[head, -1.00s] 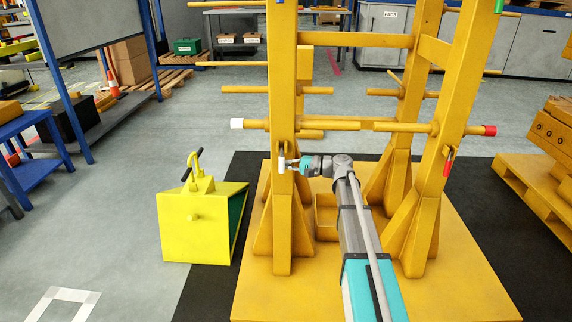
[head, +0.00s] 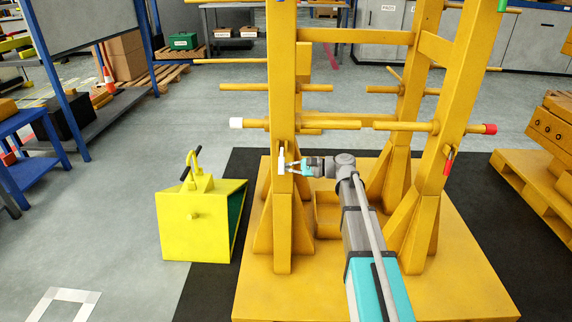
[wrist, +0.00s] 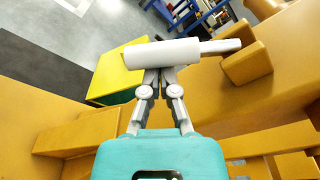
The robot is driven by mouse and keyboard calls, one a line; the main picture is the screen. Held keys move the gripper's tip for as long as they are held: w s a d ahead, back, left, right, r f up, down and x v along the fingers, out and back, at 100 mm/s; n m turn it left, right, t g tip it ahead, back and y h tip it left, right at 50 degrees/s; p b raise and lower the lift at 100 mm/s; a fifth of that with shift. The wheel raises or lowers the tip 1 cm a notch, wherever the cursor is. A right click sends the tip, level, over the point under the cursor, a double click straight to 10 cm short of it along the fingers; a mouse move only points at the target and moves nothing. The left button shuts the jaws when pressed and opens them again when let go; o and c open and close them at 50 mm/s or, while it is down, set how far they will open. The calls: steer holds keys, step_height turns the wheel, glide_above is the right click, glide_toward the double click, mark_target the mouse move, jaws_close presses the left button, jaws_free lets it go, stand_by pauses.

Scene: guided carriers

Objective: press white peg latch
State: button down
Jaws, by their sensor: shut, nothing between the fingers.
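The white peg latch (head: 282,161) is a small white handle on the left yellow post, below the peg with the white end (head: 236,123). In the wrist view it is a white cylinder (wrist: 162,53) with a thinner light rod at its right end. My gripper (head: 291,167) is at the latch's right side in the head view. In the wrist view my fingertips (wrist: 158,74) are together and empty. They meet the cylinder's near side, touching or almost touching it, and the cylinder hides their very tips.
A red latch (head: 449,162) hangs on the right post, below a peg with a red end (head: 489,129). A yellow bin (head: 190,225) stands on the floor left of the rack. Yellow posts and bars lie close around my arm.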

steer(key=s+r+m+p, duration=0.1)
steer(key=m, duration=0.1)
steer(key=s+r+m+g+p, duration=0.1)
steer(key=m+p, duration=0.1)
steer(key=m, duration=0.1)
steer(key=s+r+m+p, duration=0.1)
steer(key=r+m, duration=0.1)
steer(key=shift+s+a+m+g, duration=0.3)
steer(key=shift+s+m+g, duration=0.05)
steer(key=shift+m+g, duration=0.05)
steer(key=shift+p, duration=0.3)
stand_by(0.3)
steer(key=s+d+r+p, duration=0.1)
steer(key=d, duration=0.9)
steer(key=shift+r, duration=0.2)
steer(key=shift+s+a, duration=0.1)
steer(key=shift+s, duration=0.05)
